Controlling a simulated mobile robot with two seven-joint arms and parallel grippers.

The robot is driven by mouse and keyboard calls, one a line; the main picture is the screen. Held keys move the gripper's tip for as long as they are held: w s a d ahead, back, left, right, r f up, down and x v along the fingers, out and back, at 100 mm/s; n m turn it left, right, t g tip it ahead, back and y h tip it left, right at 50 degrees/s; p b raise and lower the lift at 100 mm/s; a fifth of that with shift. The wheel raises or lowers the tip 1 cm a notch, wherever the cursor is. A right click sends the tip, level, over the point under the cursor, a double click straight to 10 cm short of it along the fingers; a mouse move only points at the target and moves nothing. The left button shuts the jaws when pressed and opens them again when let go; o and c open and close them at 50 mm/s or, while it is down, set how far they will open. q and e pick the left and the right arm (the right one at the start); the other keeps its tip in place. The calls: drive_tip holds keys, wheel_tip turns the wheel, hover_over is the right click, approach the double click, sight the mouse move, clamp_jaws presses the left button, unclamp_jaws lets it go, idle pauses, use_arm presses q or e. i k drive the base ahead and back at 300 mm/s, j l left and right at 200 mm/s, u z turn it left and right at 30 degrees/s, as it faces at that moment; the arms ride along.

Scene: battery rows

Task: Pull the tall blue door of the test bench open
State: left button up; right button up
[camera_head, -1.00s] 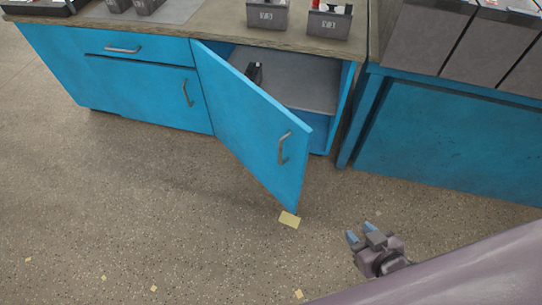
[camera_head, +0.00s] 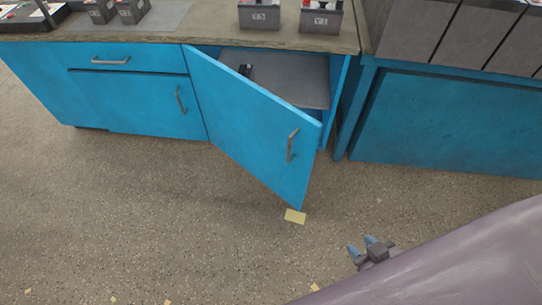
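The tall blue door (camera_head: 255,130) of the test bench stands partly open, swung out toward me from its hinge side at the left. Its grey upright handle (camera_head: 292,145) is near the free edge. Behind it the cabinet shows a grey shelf (camera_head: 295,80) with a small dark object (camera_head: 245,70) on it. My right gripper (camera_head: 366,246) is over the floor to the right of and nearer than the door, apart from it. Its two blue-tipped fingers are spread with nothing between them. My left gripper is not in view.
The bench top (camera_head: 210,25) carries several grey batteries, among them one (camera_head: 321,20) at its right. A blue drawer (camera_head: 125,60) and another blue door (camera_head: 135,103) are at the left. A second blue bench (camera_head: 450,125) stands at the right. Yellow scraps, such as one (camera_head: 295,216), lie on otherwise clear floor.

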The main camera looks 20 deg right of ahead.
sight(273, 141)
drive_tip(key=j+z, duration=0.35)
drive_tip(key=j, duration=1.65)
